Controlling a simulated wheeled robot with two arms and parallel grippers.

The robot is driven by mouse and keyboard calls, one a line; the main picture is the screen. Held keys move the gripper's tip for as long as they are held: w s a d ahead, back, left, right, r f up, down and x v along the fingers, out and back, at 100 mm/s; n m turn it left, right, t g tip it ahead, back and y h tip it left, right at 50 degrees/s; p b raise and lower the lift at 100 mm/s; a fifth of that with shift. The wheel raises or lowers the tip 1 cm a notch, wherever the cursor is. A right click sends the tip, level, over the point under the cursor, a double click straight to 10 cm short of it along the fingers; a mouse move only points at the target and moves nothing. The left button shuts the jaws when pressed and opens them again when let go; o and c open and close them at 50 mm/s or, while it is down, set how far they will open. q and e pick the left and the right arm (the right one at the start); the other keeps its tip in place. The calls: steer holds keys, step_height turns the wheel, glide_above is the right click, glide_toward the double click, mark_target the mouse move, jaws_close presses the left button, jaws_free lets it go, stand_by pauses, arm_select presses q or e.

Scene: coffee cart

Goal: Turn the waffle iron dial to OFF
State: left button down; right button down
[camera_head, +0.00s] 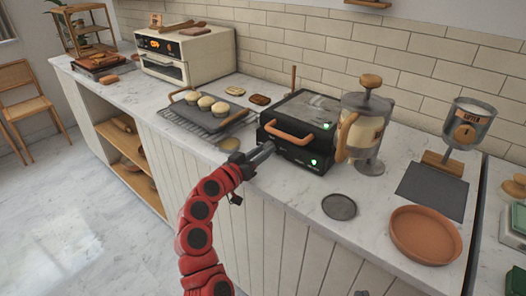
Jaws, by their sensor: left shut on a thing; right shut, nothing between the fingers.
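The waffle iron (315,108) is a black box with a grey top and a curved wooden handle (289,133) on its front. A green light (313,162) glows low on the front panel. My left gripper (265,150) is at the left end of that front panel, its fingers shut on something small. The fingers hide the dial there, so I cannot read its setting.
A glass press (364,128) stands close to the iron's right side. A rack with buns (195,118) is to its left. A dark round coaster (340,207) and a terracotta dish (426,234) lie to the front right. A cream oven (187,53) stands behind left.

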arm_select(q)
steer(key=shift+n, duration=0.5)
steer(key=c, duration=0.5)
jaws_free()
steer(key=shift+c, duration=0.2)
steer(key=b+v, duration=0.1)
steer(key=v, duration=1.6)
steer(key=shift+s+a, duration=0.15)
steer(key=shift+a, duration=0.05)
